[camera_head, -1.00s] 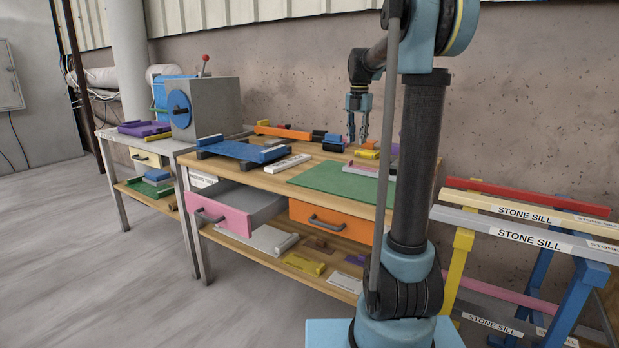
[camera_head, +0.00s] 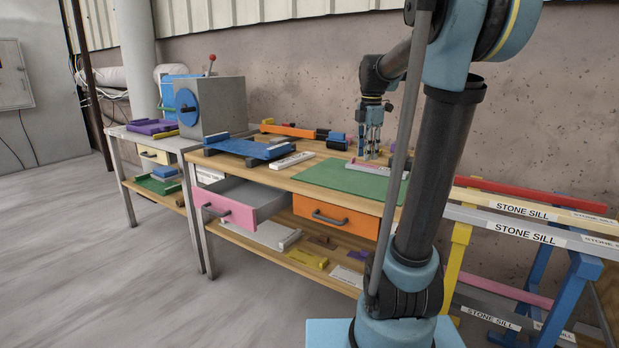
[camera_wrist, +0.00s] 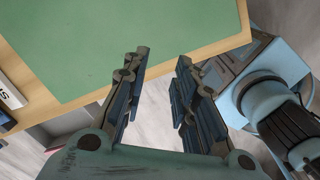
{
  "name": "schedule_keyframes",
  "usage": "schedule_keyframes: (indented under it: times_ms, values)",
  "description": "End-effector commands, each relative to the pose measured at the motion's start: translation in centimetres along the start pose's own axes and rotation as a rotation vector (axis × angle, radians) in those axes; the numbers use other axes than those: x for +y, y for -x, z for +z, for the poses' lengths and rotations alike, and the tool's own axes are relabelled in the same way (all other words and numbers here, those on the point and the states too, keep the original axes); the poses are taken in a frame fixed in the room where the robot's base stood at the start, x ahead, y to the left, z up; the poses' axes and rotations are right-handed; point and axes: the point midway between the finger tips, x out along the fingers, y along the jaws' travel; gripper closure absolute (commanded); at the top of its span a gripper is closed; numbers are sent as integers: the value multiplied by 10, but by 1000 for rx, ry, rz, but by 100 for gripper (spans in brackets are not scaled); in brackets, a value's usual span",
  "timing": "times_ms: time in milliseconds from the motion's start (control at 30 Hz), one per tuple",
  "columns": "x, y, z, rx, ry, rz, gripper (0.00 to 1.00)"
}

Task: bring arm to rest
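My gripper (camera_head: 369,142) hangs pointing down at the back right of the wooden workbench, near the green mat. In the wrist view my gripper (camera_wrist: 157,90) has its two dark fingers apart with nothing between them. Below the fingers I see the front edge of the bench top and the grey floor. My arm stands bent on its blue base at the right of the head view.
The workbench carries a green mat (camera_head: 350,179), a blue tray (camera_head: 247,147) and an orange tool (camera_head: 288,130). A pink-fronted drawer (camera_head: 228,208) stands open; the orange drawer (camera_head: 335,215) looks shut. Racks marked "STONE SILL" (camera_head: 524,232) stand at the right.

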Motion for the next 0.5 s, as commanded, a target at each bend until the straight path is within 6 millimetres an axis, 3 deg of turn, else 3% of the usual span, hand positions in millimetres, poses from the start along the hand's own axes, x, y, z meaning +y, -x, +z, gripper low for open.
schedule_keyframes:
  times_ms: [100,500]
  values:
    - [-35,-12,-13,-4,-192,15,74]
    - [-137,-70,-48,7,-857,70,74]
